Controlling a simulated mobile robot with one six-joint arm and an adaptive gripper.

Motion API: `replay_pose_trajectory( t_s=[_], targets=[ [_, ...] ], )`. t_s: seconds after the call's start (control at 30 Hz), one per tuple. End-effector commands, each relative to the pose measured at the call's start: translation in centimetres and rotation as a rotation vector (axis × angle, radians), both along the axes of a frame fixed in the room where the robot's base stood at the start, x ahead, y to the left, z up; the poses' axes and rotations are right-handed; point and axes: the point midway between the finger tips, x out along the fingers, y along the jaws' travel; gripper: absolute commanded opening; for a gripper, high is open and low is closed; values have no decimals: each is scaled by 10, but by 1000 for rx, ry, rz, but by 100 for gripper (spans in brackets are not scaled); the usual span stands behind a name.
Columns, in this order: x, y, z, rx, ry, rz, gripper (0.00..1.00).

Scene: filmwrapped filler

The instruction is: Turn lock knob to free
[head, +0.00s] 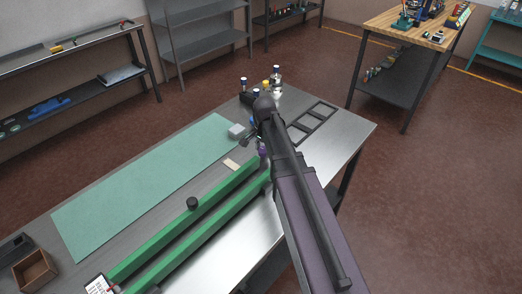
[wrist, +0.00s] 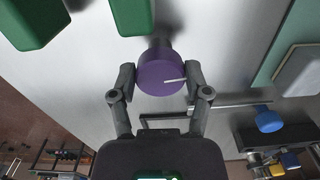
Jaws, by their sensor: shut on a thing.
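The lock knob (wrist: 158,72) is a round purple knob with a white pointer line. In the wrist view the line points right, tilted slightly up. The knob sits between the two fingers of my gripper (wrist: 160,80), which is shut on its sides. In the head view a small purple part of the knob (head: 262,150) shows by the end of the green rails (head: 215,205). My gripper (head: 259,139) is there, mostly hidden by my arm. A dark stem shows behind the knob in the wrist view.
A green mat (head: 140,185) and a small grey block (head: 237,131) lie left of my gripper. A dark framed rack (head: 313,122) is at right, bottles (head: 276,80) behind. A black knob (head: 192,203) stands near the rails.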

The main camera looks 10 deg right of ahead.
Motion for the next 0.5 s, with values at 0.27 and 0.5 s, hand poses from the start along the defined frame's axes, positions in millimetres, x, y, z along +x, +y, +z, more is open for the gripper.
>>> replay_pose_trajectory(
  t_s=[0.27, 0.5],
  targets=[
    [1, -5, 0, -12, -3, 198, 14],
    [2, -5, 0, -13, -3, 423, 14]
  ],
)
